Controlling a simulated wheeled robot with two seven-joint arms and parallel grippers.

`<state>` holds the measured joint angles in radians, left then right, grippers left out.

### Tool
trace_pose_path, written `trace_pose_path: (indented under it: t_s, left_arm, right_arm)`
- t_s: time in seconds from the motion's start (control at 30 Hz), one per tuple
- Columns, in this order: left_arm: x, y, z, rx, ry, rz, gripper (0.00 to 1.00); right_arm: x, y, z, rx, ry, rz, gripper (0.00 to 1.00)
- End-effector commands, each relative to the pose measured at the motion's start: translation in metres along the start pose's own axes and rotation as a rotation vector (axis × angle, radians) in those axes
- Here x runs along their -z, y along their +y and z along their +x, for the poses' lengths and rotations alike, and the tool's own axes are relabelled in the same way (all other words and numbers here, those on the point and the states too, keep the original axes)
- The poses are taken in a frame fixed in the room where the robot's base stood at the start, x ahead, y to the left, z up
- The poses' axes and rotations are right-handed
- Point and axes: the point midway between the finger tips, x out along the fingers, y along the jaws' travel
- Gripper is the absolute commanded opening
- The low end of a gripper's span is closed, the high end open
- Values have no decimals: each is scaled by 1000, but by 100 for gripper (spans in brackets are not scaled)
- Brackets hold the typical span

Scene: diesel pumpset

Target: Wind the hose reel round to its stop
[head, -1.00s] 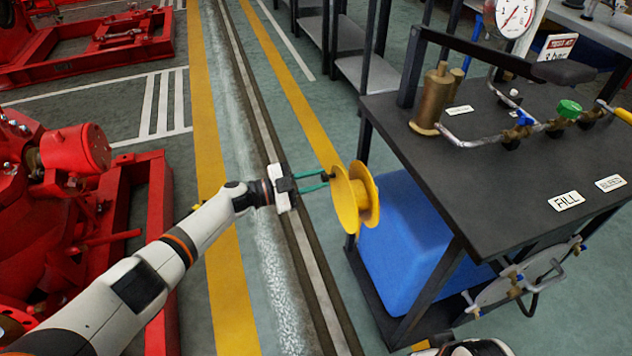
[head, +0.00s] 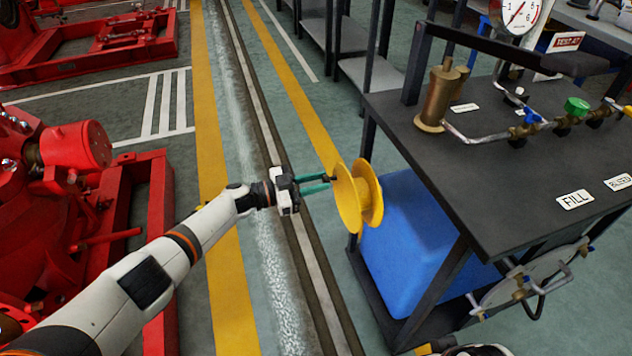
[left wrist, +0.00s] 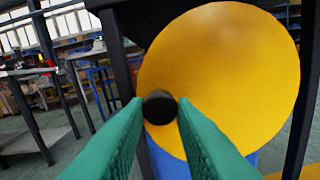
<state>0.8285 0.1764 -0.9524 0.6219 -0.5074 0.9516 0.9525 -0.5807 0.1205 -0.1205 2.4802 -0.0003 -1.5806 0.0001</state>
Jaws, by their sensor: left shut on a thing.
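The yellow hose reel (head: 368,197) is mounted at the left side of the black bench, its flat disc facing my left gripper. My left gripper (head: 329,182), with green fingers, reaches it from the left and is shut on the reel's dark handle knob. In the left wrist view the round black knob (left wrist: 159,107) sits between the fingertips in front of the yellow disc (left wrist: 225,70). The hose and the stop cannot be made out.
The black bench (head: 480,165) carries a brass cylinder (head: 437,98), pipework, valves and a gauge (head: 519,12). A blue tank (head: 415,250) stands below. Red machinery (head: 75,150) is at the left. The floor between has yellow stripes.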

Motion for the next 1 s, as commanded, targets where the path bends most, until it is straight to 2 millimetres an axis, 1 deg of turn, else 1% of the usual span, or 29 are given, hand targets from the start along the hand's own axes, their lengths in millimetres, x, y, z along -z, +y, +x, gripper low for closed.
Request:
trace_pose_path:
  t_s: [0.17,0.2,0.3,0.57,0.67,0.77,1.0]
  left_arm:
    - [0,1,0,-2,0,1,0]
    - [0,1,0,-2,0,1,30]
    - [0,1,0,-2,0,2,45]
    - [0,0,0,-1,0,2,45]
    - [0,1,-6,-1,1,2,45]
    - [-1,1,-19,-2,3,1,45]
    - [-1,1,-71,-3,4,2,45]
  right_arm:
    - [0,0,0,0,0,0,62]
    - [0,0,0,0,0,0,62]
    - [0,0,0,0,0,0,62]
    - [0,0,0,0,0,0,62]
    - [-1,0,-2,0,0,0,62]
    - [-2,0,-7,0,0,0,62]
    - [-6,-1,-18,0,0,0,62]
